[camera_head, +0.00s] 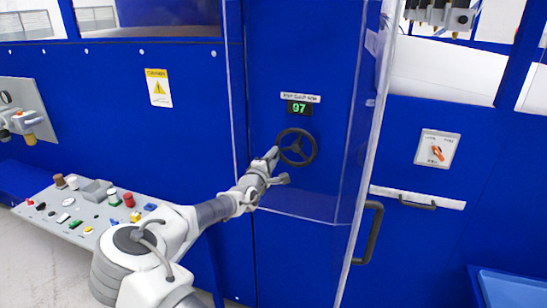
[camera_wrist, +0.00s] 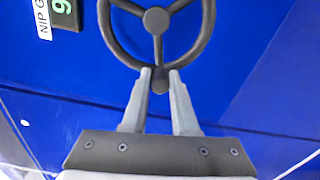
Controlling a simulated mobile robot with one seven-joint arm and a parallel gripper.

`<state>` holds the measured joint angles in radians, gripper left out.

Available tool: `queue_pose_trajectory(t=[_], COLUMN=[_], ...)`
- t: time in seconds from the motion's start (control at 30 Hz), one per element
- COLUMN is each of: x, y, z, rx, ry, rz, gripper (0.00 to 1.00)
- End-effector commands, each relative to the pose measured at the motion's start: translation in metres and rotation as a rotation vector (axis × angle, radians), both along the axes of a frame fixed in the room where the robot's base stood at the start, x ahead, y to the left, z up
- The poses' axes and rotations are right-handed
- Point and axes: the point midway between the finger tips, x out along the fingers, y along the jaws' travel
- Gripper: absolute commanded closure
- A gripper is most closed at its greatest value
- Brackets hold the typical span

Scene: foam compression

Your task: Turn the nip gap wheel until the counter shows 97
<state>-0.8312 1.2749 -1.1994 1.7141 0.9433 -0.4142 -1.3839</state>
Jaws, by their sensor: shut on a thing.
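The nip gap wheel (camera_head: 309,153) is a black three-spoke handwheel on the blue machine front. In the wrist view the wheel (camera_wrist: 158,20) fills the top middle, with a round knob (camera_wrist: 160,84) on its near rim. The counter (camera_head: 299,107) sits above the wheel under a white label and shows green digits that read 97. Part of the counter (camera_wrist: 63,12) shows sideways in the wrist view, with only a 9 visible. My gripper (camera_wrist: 160,80) is shut on the knob, one finger on each side. In the head view my gripper (camera_head: 276,155) reaches the wheel's left edge.
Clear panels (camera_head: 290,214) enclose the wheel area at the sides and below. A control desk (camera_head: 85,228) with several buttons is at left. A dark handle (camera_head: 370,235) and a rotary switch (camera_head: 437,150) are at right. A blue bin (camera_head: 510,290) is at lower right.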

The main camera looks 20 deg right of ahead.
Motion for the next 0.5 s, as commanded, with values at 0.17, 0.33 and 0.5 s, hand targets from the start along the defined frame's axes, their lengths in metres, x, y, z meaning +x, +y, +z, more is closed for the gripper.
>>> queue_pose_trajectory(t=[0.17,0.33,0.5], x=[-0.0008,-0.0005,-0.0002], y=[-0.0009,-0.0007,-0.0004], z=[-0.0017,-0.0011,-0.0005], rx=[0.003,0.003,0.003], ry=[0.002,0.001,0.0], rz=[-0.003,-0.001,-0.001], gripper=[0.64,0.43,0.43])
